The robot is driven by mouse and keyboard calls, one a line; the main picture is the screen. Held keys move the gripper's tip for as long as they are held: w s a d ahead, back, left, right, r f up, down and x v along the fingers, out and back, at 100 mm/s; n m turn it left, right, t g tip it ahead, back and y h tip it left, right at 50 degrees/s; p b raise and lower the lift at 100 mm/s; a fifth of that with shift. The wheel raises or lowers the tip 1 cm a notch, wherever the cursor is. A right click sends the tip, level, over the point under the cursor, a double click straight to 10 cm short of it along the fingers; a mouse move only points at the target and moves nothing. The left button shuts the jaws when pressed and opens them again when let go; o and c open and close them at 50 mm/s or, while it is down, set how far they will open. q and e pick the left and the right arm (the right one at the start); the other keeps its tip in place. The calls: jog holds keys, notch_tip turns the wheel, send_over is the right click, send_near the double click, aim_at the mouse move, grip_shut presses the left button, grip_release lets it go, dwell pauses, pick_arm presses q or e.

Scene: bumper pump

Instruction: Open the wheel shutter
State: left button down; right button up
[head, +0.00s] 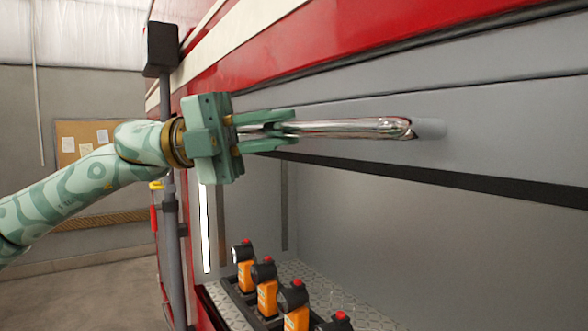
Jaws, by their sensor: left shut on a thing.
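The grey shutter (480,125) is raised on the red truck side, with its dark lower edge across the top of an open compartment. A shiny metal handle bar (345,128) runs across the shutter's lower part. My left gripper (275,130) is shut on the left part of this bar, with its green fingers above and below it. The bar's left end is hidden by the gripper. My right gripper is not in view.
The open compartment (350,215) holds several orange and black devices (266,290) on a tread-plate floor. A grey vertical pole (170,230) with a black box (161,48) stands left of the opening. A notice board (85,140) hangs on the far wall.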

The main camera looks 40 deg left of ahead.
pick_arm(q)
jog(key=shift+r, duration=1)
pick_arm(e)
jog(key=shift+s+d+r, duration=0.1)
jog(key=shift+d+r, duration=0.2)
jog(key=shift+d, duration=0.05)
pick_arm(q)
jog(key=c, duration=1.4)
grip_release()
jog(key=shift+o, duration=0.2)
jog(key=shift+w+a, duration=0.1)
jog(key=shift+a, duration=0.05)
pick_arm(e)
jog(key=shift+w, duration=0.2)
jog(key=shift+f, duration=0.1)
